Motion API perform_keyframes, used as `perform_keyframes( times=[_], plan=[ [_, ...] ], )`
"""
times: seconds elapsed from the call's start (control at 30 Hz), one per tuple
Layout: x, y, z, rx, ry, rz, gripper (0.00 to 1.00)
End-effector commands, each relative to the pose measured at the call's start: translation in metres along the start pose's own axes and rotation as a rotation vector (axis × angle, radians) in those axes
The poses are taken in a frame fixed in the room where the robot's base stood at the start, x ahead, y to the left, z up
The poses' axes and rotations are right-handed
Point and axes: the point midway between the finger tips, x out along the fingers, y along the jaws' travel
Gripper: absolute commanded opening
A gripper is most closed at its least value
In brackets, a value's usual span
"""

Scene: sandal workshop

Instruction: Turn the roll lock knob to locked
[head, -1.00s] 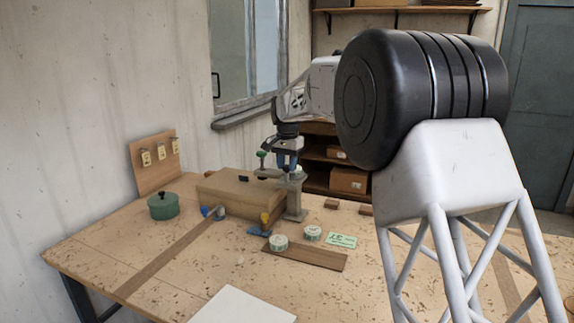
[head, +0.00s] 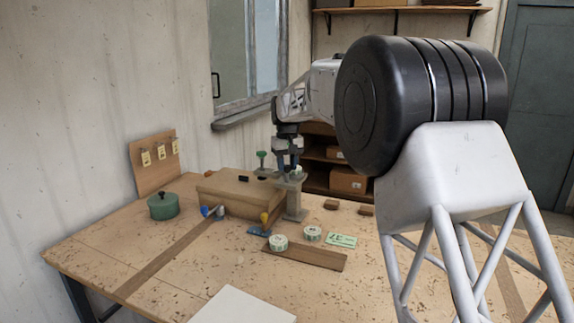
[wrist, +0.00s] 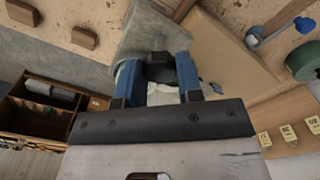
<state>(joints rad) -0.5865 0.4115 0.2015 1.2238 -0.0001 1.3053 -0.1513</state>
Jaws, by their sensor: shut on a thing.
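My gripper (head: 287,165) points down at the top of a grey post (head: 295,203) behind the wooden box. In the wrist view, its two blue fingers (wrist: 155,63) stand on either side of a dark, rounded piece (wrist: 160,73), which looks like the roll lock knob, on the grey post's head (wrist: 150,35). The fingers are shut on this knob. A pale piece also shows between the fingers, nearer the palm. The fingers hide much of the knob, and I cannot read its lock position.
The wooden box (head: 235,200) stands close left of the post, with a green-topped part (head: 262,158) beside my gripper. A blue-ended lever (head: 206,211), green pot (head: 163,206), two tape-like rolls (head: 278,242) and a green card (head: 342,240) lie around. The front table is mostly clear.

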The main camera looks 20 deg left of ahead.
Motion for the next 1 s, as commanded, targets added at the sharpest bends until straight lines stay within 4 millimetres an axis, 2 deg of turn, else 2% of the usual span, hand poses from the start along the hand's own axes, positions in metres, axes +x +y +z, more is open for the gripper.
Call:
perform_keyframes(
  times=[0.6,0.63,0.8,1.0],
  plan=[
    [-0.0004,0.0003,-0.0005,-0.063,0.002,0.001,0.10],
    [-0.0004,0.0003,-0.0005,-0.063,0.002,0.000,0.35],
    [-0.0003,0.0001,-0.0003,-0.063,0.001,0.000,0.59],
    [-0.0002,0.0000,-0.0002,-0.063,0.001,0.000,0.59]
  ],
)
